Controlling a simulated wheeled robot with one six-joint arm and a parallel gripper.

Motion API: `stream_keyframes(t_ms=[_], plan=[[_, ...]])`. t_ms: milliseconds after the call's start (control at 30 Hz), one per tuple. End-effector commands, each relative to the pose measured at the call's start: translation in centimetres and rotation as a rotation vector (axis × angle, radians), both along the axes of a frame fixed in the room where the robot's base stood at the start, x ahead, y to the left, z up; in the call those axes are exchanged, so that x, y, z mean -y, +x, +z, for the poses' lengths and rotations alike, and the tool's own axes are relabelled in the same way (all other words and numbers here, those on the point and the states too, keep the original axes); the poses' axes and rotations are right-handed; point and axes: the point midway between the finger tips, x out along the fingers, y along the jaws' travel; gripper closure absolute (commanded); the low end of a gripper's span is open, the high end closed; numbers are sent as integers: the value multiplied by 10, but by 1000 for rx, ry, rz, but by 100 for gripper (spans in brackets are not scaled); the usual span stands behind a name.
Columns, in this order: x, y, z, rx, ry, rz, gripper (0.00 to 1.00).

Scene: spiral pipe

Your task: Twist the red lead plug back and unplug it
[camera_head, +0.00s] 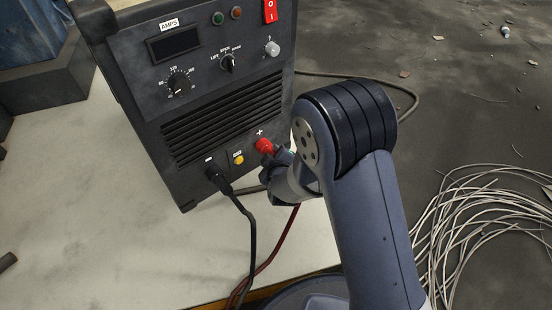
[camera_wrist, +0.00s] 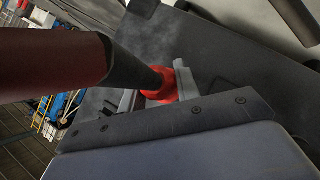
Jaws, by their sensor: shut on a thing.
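The red lead plug (camera_head: 264,146) is at the socket under the plus mark on the front of the dark welding machine (camera_head: 205,125). My gripper (camera_head: 280,158) is shut on the plug, at the low right of the machine's front. In the wrist view, red (camera_wrist: 160,92) shows between light grey finger pads. A dark sleeve joins it to a thick dark red cable (camera_wrist: 50,65) that runs off to the left. The red lead (camera_head: 284,240) hangs below my gripper in the head view. My wrist hides part of the plug, and I cannot tell how far it is turned.
A black plug (camera_head: 217,178) with a black cable (camera_head: 251,235) sits left of the red one. A yellow connector (camera_head: 239,160) is between them. The machine stands on a pale tabletop (camera_head: 110,220). Coiled wire (camera_head: 480,220) lies at the right on the dark floor.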

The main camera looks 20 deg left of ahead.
Motion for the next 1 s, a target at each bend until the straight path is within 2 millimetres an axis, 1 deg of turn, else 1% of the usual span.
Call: stream_keyframes(t_ms=[233,633,667,900,967,1000], plan=[[-1,-1,-5,256,-134,2,92],[0,0,-3,679,-357,1,92],[0,0,-1,697,-364,1,68],[0,0,0,688,-358,1,49],[0,0,0,688,-358,1,44],[0,0,0,686,-357,1,44]])
